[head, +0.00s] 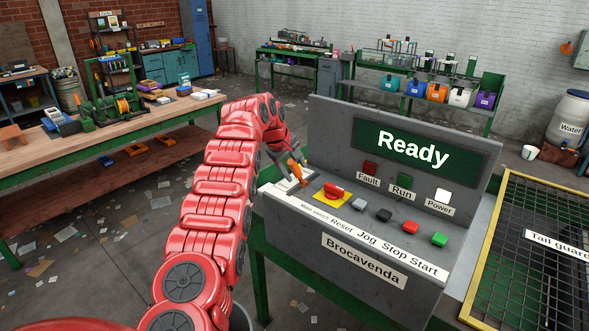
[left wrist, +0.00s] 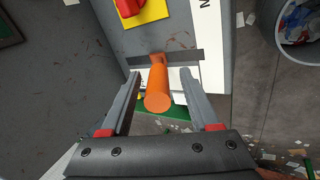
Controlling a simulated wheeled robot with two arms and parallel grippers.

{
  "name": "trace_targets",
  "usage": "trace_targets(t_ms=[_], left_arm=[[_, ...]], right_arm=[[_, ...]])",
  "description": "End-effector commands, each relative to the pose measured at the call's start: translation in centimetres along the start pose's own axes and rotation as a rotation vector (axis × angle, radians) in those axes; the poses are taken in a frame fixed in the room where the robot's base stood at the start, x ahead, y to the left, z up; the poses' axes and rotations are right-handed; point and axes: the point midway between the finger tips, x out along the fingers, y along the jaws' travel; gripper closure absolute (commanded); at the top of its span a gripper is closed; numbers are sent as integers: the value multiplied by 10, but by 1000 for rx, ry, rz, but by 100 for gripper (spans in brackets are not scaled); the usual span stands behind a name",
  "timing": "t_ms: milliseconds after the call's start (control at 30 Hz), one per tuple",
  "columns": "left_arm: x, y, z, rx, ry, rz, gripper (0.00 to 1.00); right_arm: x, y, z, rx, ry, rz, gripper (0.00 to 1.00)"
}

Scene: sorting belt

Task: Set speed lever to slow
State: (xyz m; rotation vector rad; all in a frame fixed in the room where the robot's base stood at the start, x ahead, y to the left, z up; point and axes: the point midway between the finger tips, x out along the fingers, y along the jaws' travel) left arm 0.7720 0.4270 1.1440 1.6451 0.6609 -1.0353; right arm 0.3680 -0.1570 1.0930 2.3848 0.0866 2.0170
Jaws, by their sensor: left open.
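The speed lever is an orange handle (head: 295,170) at the left end of the grey control console (head: 365,258). In the left wrist view the orange lever (left wrist: 158,98) sticks out of a dark slot towards the camera. My left gripper (head: 291,164) is at the lever, with its arm reaching in from below. In the left wrist view the left gripper (left wrist: 160,82) is open, one finger on each side of the lever, with gaps visible. The lever's scale is mostly hidden by the gripper. My right gripper is not in view.
A red main switch on a yellow plate (head: 333,191) sits just right of the lever. Grey, black, red and green buttons follow along the console. The screen (head: 412,149) reads "Ready". A guard mesh (head: 530,260) stands at right. A bin (left wrist: 300,25) shows in the wrist view.

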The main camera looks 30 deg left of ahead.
Motion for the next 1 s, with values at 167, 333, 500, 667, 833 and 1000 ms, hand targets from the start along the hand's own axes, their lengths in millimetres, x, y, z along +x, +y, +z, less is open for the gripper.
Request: trace_targets(t_ms=[167, 333, 500, 667, 833, 1000], left_arm=[[-3, 0, -1, 0, 3, 2, 38], [-24, -3, -1, 0, 6, 5, 38], [-74, 2, -1, 2, 6, 6, 38], [-117, 3, -1, 1, 5, 5, 38], [-154, 1, -3, -2, 7, 3, 38], [-165, 2, -4, 0, 8, 3, 38]], right_arm=[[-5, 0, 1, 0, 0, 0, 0], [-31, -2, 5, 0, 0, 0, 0], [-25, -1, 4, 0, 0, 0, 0], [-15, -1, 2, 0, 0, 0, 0], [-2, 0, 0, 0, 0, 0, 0], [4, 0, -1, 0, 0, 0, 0]])
